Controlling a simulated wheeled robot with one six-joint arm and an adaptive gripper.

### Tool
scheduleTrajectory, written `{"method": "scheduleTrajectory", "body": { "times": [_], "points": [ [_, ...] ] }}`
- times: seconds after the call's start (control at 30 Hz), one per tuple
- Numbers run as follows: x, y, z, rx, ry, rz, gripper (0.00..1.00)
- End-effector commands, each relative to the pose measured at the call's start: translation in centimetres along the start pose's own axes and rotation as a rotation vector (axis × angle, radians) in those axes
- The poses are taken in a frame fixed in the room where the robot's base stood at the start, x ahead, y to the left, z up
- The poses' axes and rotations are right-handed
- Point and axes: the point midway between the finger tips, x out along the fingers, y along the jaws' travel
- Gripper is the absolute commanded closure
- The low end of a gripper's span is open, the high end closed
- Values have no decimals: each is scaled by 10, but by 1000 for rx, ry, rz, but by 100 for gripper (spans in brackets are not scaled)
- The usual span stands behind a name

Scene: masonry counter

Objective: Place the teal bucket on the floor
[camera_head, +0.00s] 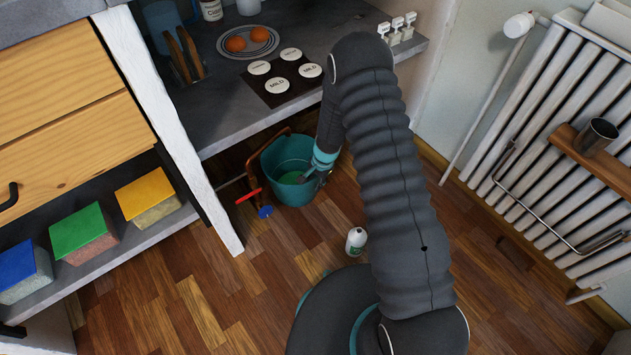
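The teal bucket (281,188) is upright below the counter's front edge, near the left of my arm. Its base appears at or close to the wooden floor (240,305); I cannot tell whether it touches. Something green shows inside it. My gripper (304,179) is at the bucket's right rim, pointing down and left. The fingertips are small and dark against the bucket, so I cannot tell whether they are closed on the rim.
A white bottle (356,241) stands on the floor. A red-handled tool (249,196) and a blue piece (265,211) are left of the bucket. The counter (235,107) overhangs behind, a white post (170,120) stands left, and a radiator (545,130) is at right.

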Motion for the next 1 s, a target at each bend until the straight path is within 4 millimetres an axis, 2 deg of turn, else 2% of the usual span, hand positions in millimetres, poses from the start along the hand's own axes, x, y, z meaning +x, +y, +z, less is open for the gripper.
{"method": "scheduleTrajectory", "body": {
  "times": [0.17,0.6,0.8,1.0],
  "points": [
    [-15,-1,0,-2,2,-2,69],
    [-98,-1,0,-1,2,-2,69],
    [-118,-1,0,-1,1,-1,69],
    [-124,-1,0,-1,1,-1,69]
  ]
}}
